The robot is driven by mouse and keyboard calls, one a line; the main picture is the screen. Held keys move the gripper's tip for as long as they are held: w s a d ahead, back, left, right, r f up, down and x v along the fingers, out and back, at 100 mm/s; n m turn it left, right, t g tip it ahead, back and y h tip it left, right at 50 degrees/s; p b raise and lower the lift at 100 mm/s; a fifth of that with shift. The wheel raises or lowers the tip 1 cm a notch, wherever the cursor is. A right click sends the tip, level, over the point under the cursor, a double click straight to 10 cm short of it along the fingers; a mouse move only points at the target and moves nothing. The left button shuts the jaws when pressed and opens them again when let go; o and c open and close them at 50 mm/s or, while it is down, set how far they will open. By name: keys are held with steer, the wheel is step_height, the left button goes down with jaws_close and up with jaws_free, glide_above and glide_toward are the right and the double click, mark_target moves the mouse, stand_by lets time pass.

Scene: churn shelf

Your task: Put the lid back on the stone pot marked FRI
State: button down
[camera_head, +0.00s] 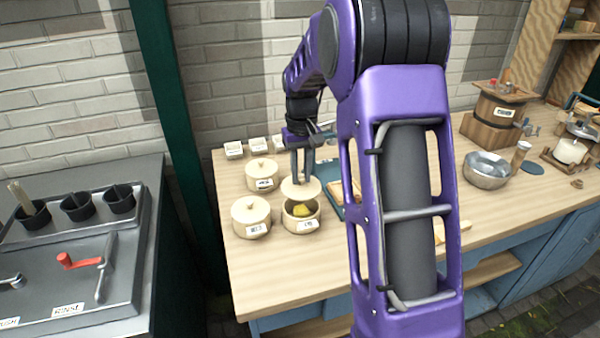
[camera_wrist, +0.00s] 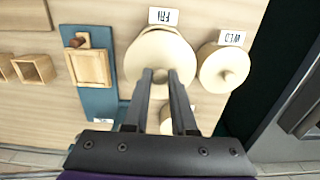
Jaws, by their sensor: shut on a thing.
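The stone pot marked FRI (camera_head: 290,222) stands on the wooden counter, uncovered at the front, with something yellow inside. My gripper (camera_head: 301,179) is shut on the knob of the pale round lid (camera_head: 312,189). The lid is above the back part of the pot's opening; I cannot tell whether it touches the rim. In the wrist view my gripper (camera_wrist: 160,76) holds the lid (camera_wrist: 141,62) in front of the FRI label (camera_wrist: 163,17), and the lid hides most of the pot.
A lidded pot marked WED (camera_head: 251,217) stands close on the left, also in the wrist view (camera_wrist: 216,80). Another lidded pot (camera_head: 262,175) is behind. A blue board (camera_wrist: 97,105) with a wooden box (camera_wrist: 89,68) lies beside. A metal bowl (camera_head: 487,172) is farther right.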

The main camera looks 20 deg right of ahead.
mark_target(301, 185)
steer(key=shift+f+b, duration=1.6)
steer(key=shift+f, duration=1.2)
steer(key=shift+f+p, duration=0.2)
steer(key=shift+p, duration=0.15)
stand_by(0.4)
steer(key=shift+c, duration=0.9)
jaws_free()
steer(key=shift+r, duration=0.15)
